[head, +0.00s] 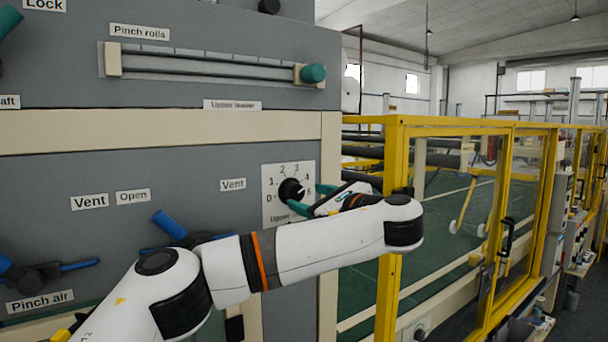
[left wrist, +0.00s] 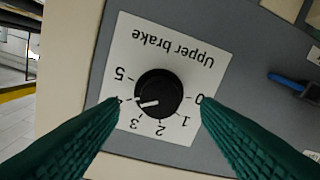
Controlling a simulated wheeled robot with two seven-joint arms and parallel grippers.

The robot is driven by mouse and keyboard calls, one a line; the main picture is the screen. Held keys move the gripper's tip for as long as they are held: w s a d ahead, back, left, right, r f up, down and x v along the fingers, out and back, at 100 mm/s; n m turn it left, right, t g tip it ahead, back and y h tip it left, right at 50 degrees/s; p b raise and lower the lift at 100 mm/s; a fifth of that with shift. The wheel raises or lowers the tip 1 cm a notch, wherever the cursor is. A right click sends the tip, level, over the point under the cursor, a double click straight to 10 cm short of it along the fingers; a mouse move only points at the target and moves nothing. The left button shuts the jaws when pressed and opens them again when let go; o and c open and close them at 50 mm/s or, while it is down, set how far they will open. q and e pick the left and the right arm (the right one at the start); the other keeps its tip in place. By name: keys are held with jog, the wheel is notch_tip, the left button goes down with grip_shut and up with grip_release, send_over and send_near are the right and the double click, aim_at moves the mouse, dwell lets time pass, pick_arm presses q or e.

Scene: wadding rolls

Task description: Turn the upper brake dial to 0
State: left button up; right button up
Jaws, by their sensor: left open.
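The upper brake dial (head: 290,188) is a round black knob on a white plate (head: 268,210), printed 0 to 5, on the grey panel. In the left wrist view the dial (left wrist: 158,92) appears upside down; its white pointer mark lies close to the 4, slightly toward the 3. My left gripper (head: 309,197) is at the plate. In the left wrist view its green fingers (left wrist: 161,103) are open, one on each side of the dial, with a visible gap to the knob on both sides. I cannot tell their exact depth from the plate. My right gripper is not in view.
A blue lever (head: 169,224) sticks out of the panel below the Open label (head: 133,197). A pinch rolls slider with a green knob (head: 313,73) is above. A yellow-framed guard (head: 391,255) stands right of the panel, near my left arm.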

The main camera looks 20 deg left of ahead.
aim_at(294, 192)
pick_arm(q)
jog(key=shift+p+x, duration=0.5)
jog(key=shift+x, duration=0.45)
jog(key=shift+w+a, duration=0.25)
jog(key=shift+a, duration=0.1)
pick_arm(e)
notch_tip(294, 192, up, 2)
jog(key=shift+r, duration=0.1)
